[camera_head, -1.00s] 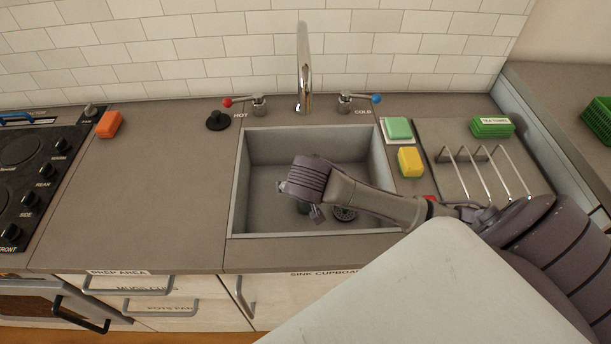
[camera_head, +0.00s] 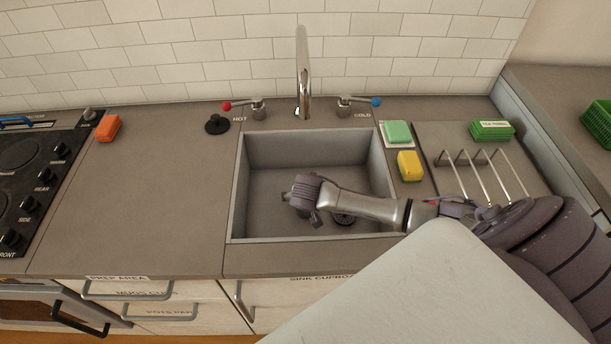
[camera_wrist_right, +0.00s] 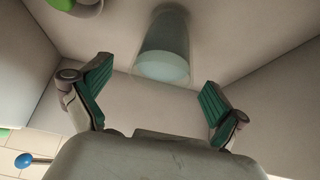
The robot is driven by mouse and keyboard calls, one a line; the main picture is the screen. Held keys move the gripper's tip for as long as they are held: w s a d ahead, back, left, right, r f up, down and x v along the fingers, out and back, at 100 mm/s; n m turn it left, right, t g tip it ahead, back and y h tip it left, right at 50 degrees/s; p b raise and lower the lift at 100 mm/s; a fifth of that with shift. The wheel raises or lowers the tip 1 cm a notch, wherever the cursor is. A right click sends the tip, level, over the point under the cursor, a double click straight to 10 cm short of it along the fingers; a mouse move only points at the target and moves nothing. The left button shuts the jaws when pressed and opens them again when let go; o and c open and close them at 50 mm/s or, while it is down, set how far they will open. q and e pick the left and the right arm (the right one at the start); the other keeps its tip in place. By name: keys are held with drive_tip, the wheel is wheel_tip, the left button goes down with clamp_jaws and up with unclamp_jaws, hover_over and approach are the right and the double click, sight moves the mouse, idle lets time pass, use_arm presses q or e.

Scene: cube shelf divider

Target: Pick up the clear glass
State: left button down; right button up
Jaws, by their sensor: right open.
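The clear glass (camera_wrist_right: 163,50) shows in the right wrist view as a pale, see-through tumbler against the grey sink surface. It lies ahead of my right gripper (camera_wrist_right: 157,98), roughly centred between the two green-padded fingers and a little beyond their tips. The fingers are open, apart, and not touching the glass. In the head view, my right arm reaches from the right into the sink (camera_head: 265,220), with the gripper low inside it; the glass is not visible there. My left gripper is in neither view.
The tap (camera_head: 303,75) rises behind the sink, between the hot handle (camera_head: 257,106) and cold handle (camera_head: 346,105). The sink walls surround my right gripper. A yellow sponge (camera_head: 409,165), green sponge (camera_head: 398,132) and wire rack (camera_head: 483,175) stand right of the sink. The left counter is mostly clear.

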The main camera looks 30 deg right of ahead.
drive_tip(key=shift+x, duration=0.9)
drive_tip(key=shift+r, duration=0.1)
drive_tip(key=shift+c, duration=0.4)
drive_tip(key=c, duration=1.5)
drive_tip(key=shift+r, duration=0.1)
drive_tip(key=shift+c, duration=0.2)
drive_tip(key=shift+w+r, duration=0.1)
drive_tip(key=shift+r, duration=0.35)
drive_tip(key=s+d+r+b, duration=0.2)
drive_tip(key=s+d+r, duration=0.5)
drive_tip(key=s+r, duration=0.2)
drive_tip(key=shift+d+r, duration=0.25)
drive_tip(key=shift+r, duration=0.25)
